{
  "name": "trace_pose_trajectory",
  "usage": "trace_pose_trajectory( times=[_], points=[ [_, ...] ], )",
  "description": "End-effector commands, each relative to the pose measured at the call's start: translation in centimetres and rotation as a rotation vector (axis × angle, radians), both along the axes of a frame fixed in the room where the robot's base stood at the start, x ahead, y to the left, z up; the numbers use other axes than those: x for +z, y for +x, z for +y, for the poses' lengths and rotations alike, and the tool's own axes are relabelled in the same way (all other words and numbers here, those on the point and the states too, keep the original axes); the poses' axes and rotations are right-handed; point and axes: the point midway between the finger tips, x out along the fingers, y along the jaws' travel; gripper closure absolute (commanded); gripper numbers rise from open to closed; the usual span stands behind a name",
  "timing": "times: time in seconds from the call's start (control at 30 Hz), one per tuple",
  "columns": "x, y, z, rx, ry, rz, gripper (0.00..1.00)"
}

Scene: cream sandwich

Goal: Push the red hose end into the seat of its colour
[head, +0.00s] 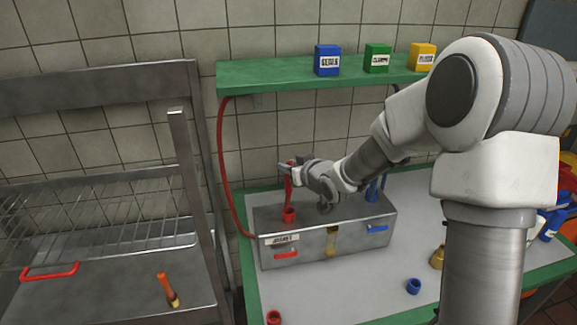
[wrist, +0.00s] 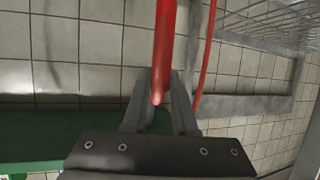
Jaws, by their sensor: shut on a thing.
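The red hose end (head: 288,182) is upright in my gripper (head: 296,168), above the left part of the metal box (head: 335,243). In the wrist view the red hose (wrist: 165,45) runs between the two fingers of my gripper (wrist: 158,98), which is shut on it. A red seat (head: 289,215) stands on top of the box, directly below the hose end in the head view. The lower tip is close to the seat's rim; I cannot tell whether it is inside or just above. The wrist view does not show the seat.
A blue hose piece (head: 373,190) stands at the box's right, partly behind my arm. Blue, green and yellow boxes sit on the green shelf (head: 270,82) behind. A blue ring (head: 413,286) and a red ring (head: 273,317) lie on the table. A metal rack (head: 180,160) stands left.

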Motion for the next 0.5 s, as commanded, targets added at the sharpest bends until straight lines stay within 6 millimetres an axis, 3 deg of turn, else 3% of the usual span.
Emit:
trace_pose_trajectory(
  times=[0.17,0.5],
  points=[
    [-0.2,0.0,0.0,-0.001,0.000,-0.002,1.00],
    [-3.1,0.0,0.0,0.000,-0.001,0.000,1.00]
  ],
)
